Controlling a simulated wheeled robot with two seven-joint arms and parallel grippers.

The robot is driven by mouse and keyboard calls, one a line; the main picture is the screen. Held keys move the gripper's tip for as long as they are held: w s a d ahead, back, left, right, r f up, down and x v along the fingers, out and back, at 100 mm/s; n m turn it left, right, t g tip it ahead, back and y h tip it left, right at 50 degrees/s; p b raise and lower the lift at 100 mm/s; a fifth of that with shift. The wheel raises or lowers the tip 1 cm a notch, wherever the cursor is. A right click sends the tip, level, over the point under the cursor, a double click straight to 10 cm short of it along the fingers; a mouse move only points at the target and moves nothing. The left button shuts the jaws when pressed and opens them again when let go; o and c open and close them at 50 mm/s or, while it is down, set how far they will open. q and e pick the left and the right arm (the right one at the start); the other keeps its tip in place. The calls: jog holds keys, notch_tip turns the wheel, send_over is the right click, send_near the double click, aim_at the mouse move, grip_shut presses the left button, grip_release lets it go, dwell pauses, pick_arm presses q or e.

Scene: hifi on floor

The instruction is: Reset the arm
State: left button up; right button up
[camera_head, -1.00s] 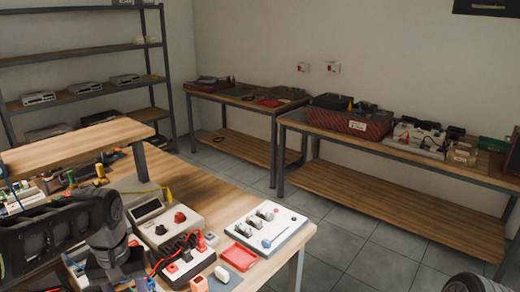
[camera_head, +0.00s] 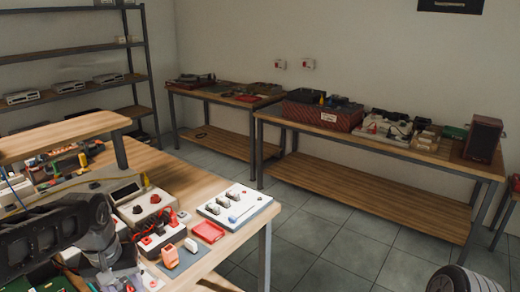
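My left arm comes in from the lower left, dark and bulky. Its wrist bends down over the near left part of the wooden workbench. The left gripper's fingers do not show; the wrist runs down to the bottom edge. My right gripper is not in view. The arm hides part of the bench.
A raised wooden shelf (camera_head: 58,137) stands on the bench at left. A metal rack (camera_head: 75,86) with devices stands behind. Two tables line the back wall; the right one (camera_head: 360,144) holds a red box (camera_head: 322,112) and a dark speaker (camera_head: 482,139). Tiled floor (camera_head: 330,232) is open between.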

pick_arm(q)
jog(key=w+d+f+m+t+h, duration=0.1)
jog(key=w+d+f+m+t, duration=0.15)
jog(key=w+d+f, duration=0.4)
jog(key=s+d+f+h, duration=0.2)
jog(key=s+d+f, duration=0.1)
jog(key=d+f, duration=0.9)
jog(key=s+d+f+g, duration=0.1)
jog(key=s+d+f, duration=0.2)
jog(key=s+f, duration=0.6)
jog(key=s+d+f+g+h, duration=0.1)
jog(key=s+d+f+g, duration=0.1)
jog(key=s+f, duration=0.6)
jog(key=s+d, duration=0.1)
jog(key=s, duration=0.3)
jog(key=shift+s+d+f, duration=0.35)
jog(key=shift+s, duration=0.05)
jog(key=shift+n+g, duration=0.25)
